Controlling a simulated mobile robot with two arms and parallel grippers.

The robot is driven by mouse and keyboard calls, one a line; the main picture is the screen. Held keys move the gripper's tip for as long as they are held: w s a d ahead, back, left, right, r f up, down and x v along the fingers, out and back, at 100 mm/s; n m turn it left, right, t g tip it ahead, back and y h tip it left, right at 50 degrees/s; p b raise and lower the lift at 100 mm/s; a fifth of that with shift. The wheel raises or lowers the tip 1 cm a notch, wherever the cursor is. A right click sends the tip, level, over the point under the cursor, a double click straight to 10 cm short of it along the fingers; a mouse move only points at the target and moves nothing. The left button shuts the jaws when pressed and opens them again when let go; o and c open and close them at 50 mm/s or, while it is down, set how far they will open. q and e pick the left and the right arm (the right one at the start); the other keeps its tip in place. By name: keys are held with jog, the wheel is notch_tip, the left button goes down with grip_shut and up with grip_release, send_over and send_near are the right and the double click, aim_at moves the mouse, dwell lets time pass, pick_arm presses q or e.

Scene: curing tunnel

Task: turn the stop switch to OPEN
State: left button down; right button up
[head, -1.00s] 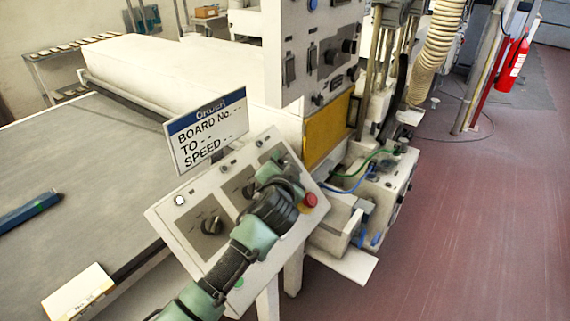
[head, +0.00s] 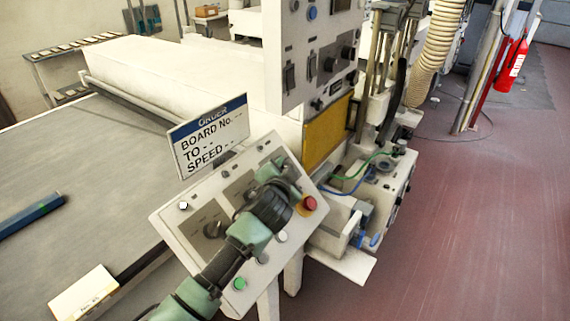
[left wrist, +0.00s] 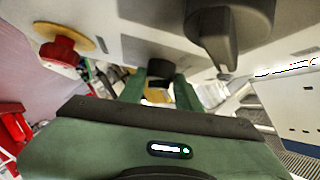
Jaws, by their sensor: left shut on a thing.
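The sloping pale control panel (head: 172,220) stands in the middle of the head view and carries dark rotary switches. My left gripper (head: 272,168) is over its upper right part and hides what it holds there. In the left wrist view, my left gripper's two green fingers (left wrist: 158,88) are on either side of a small dark knob (left wrist: 160,67) and shut on it. I cannot read its label or its position. My right gripper is not in view.
A red push button (head: 309,203) on a yellow base is close right of my left gripper; it also shows in the wrist view (left wrist: 60,52). A display sign (head: 208,137) stands behind the panel. A tall switch cabinet (head: 290,75) rises behind. The red floor (head: 470,220) is clear.

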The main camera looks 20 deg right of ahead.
pick_arm(q)
jog(key=m+g+p, duration=0.1)
jog(key=p, duration=0.1)
jog(key=m+g+p, duration=0.1)
jog(key=p, duration=0.2)
jog(key=r+m+g+p, duration=0.1)
jog(key=p, duration=0.1)
jog(key=shift+w+a+h, duration=0.2)
jog(key=shift+w+h, duration=0.1)
jog(key=shift+h, duration=0.1)
jog(key=shift+m+g+p, duration=0.35)
jog(key=shift+m+g, duration=0.05)
jog(key=shift+g, duration=0.1)
jog(key=shift+w+f+m+g+b, duration=0.1)
jog(key=shift+f+m+g+b, duration=0.15)
jog(key=shift+m+g+b, duration=0.25)
jog(key=shift+d+r+m+g+b, duration=0.1)
jog(key=shift+m+g+b, duration=0.7)
jog(key=shift+g+b, duration=0.3)
jog(key=c, duration=1)
grip_release()
jog(key=shift+r, duration=0.15)
